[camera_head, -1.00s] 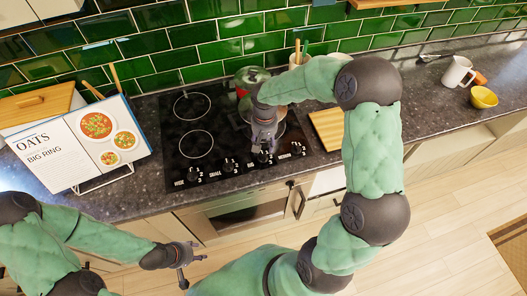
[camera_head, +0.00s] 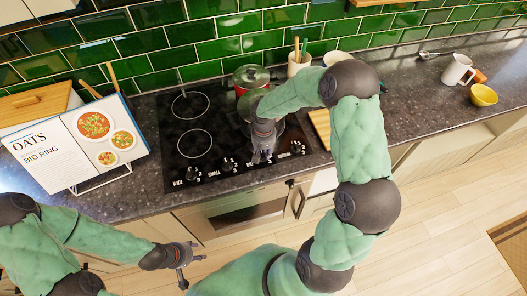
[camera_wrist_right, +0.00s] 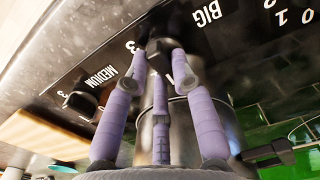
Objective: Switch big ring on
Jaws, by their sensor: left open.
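The black hob (camera_head: 185,150) has a row of knobs along its front edge, each beside a white label. The big ring knob (camera_wrist_right: 158,45), beside the BIG label (camera_wrist_right: 207,14), sits between the fingertips of my right gripper (camera_wrist_right: 157,58). In the head view my right gripper (camera_head: 262,155) points down at this knob and largely hides it. Its fingers converge around the knob and appear shut on it. The knob's exact setting is hidden. My left gripper (camera_head: 183,262) is open and empty, in front of the counter.
The medium knob (camera_wrist_right: 80,100) is close beside my right fingers. A steel pot (camera_wrist_right: 195,125) stands just behind them. A red pot with a glass lid (camera_head: 250,76) stands at the hob's back. An open cookbook (camera_head: 75,145) is to the left, a cutting board (camera_head: 320,125) to the right.

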